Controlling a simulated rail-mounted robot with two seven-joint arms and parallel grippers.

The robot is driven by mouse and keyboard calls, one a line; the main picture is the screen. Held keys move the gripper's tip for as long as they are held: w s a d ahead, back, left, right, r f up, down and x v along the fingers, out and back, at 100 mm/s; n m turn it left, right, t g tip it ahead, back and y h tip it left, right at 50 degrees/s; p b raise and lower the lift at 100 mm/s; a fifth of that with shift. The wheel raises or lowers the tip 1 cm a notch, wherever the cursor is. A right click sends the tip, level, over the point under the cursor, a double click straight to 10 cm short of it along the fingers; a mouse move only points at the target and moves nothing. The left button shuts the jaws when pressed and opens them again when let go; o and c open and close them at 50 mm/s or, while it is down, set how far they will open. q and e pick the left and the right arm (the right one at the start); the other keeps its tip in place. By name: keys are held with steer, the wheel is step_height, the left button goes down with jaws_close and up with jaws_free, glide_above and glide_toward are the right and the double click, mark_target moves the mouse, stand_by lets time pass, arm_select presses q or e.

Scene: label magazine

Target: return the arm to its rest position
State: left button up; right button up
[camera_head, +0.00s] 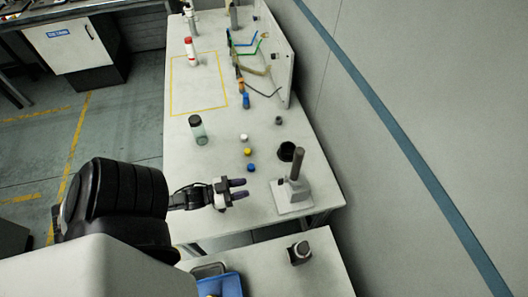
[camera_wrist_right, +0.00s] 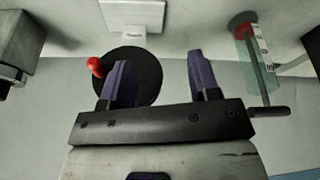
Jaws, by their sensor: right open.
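My left arm reaches in from the left in the head view. The right gripper is not seen in the head view.
A grey stand with an upright post (camera_head: 294,190) is right of the left gripper, beside a black cup (camera_head: 287,151). Small caps (camera_head: 248,152) and a dark-lidded jar (camera_head: 198,130) stand farther back. A blue bin (camera_head: 228,286) is at the bottom. The yellow-outlined area (camera_head: 198,95) is mostly clear.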

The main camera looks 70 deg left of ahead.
stand_by(0.3)
arm_select(q)
steer(key=w+d+f+n+g+y, duration=0.1)
steer(key=w+d+g, duration=0.2)
steer(key=d, duration=0.2)
steer(key=w+d+f+g+y, duration=0.1)
steer(key=w+d+g, duration=0.2)
steer(key=d+g, duration=0.15)
steer(key=s+d+r+m+g, duration=0.1)
steer(key=s+d+r+g, duration=0.2)
steer(key=d, duration=0.2)
steer(key=s+d+r+m+g, duration=0.1)
steer(key=s+d+r+g, duration=0.1)
steer(key=d+g, duration=0.3)
step_height(320, 180, up, 23)
steer(key=t+p, duration=0.1)
steer(key=p, duration=2.1)
steer(key=shift+s+d+f+h, duration=0.2)
steer(key=shift+s+d+h, duration=0.1)
